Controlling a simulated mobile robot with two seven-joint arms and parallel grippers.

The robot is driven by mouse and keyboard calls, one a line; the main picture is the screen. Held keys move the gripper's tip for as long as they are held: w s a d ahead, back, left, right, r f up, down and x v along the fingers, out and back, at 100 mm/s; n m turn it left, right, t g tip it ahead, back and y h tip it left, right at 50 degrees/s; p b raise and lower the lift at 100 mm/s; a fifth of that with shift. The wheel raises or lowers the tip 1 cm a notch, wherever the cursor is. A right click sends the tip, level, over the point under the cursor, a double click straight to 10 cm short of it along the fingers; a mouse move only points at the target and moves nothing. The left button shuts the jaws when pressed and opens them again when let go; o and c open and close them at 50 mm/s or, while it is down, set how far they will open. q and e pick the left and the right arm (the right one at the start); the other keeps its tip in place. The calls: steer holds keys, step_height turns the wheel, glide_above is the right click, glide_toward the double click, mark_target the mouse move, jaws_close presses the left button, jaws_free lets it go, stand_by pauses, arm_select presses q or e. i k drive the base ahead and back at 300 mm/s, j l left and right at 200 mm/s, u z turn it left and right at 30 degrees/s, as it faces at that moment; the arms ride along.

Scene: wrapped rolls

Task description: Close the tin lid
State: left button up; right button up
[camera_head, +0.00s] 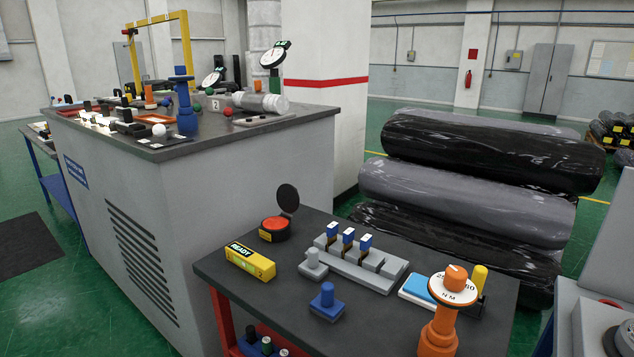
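A small round dark tin (273,234) with a red-orange inside stands on the dark-topped table, near its back left corner. Its round black lid (287,198) stands raised at the tin's back edge, so the tin is open. Neither my left nor my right gripper is in view.
A yellow "READY" block (250,261) lies just in front of the tin. A grey rack with blue-topped pieces (353,259), a blue knob block (327,302) and an orange dial tool (446,310) share the tabletop (380,318). Wrapped rolls (470,195) lie behind; a larger bench (220,170) stands left.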

mark_target(287, 195)
steer(key=j+z, duration=0.1)
steer(key=z, duration=0.95)
steer(key=j+z, duration=0.45)
steer(key=k+j+z, duration=0.1)
steer(key=z, duration=0.4)
steer(key=k+j+z, duration=0.55)
steer(key=j, duration=0.2)
steer(key=k+j+z, duration=0.35)
steer(key=k+j, duration=0.7)
steer(key=k, duration=0.15)
steer(key=k+j, duration=0.4)
steer(key=k, duration=0.2)
